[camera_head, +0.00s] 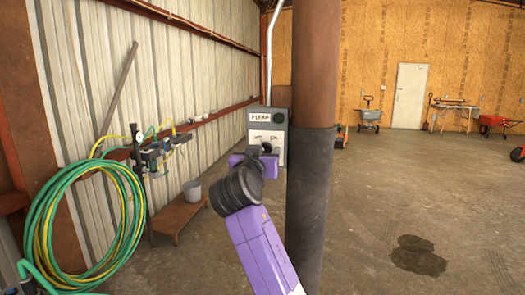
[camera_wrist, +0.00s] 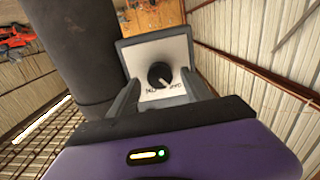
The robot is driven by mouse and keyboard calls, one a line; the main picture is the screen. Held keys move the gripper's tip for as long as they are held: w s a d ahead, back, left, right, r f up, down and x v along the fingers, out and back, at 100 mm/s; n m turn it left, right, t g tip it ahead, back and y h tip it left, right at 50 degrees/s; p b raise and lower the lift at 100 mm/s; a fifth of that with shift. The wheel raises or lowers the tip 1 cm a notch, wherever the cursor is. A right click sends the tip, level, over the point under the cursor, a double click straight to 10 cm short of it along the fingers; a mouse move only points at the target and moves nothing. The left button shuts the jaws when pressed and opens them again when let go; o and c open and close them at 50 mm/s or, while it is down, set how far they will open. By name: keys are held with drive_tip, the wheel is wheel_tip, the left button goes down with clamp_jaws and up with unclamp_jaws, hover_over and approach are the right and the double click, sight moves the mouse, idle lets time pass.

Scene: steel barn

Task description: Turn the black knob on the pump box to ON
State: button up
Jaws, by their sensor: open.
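The grey pump box (camera_head: 281,120), with a white face marked PUMP, is fixed beside a pipe in the head view. Its face also shows in the wrist view (camera_wrist: 137,55). The round black knob (camera_wrist: 160,74) sits on that face and has a white pointer mark aimed down and right in the wrist view. Small labels near it are inverted and too small to read surely. My gripper (camera_wrist: 161,79) is open, its two grey fingers apart on either side of the knob; contact cannot be told. In the head view my gripper (camera_head: 266,150) partly covers the box's lower face.
A brown post (camera_head: 313,90) with a dark sleeve (camera_head: 309,190) stands close to the right of my arm. At left are a coiled green and yellow hose (camera_head: 50,225), a low brown bench (camera_head: 178,216) and a bucket (camera_head: 192,191). The concrete floor at right is open.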

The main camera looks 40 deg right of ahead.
drive_tip(key=shift+c, duration=0.4)
clamp_jaws()
drive_tip(key=shift+f+m+b, duration=0.1)
drive_tip(key=shift+m+b, duration=0.3)
drive_tip(key=shift+b, duration=0.35)
drive_tip(key=shift+s+d+m+b, duration=0.1)
drive_tip(key=shift+d+m+b, duration=0.05)
drive_tip(key=shift+m+b, duration=6.6)
drive_tip(key=shift+b, duration=0.35)
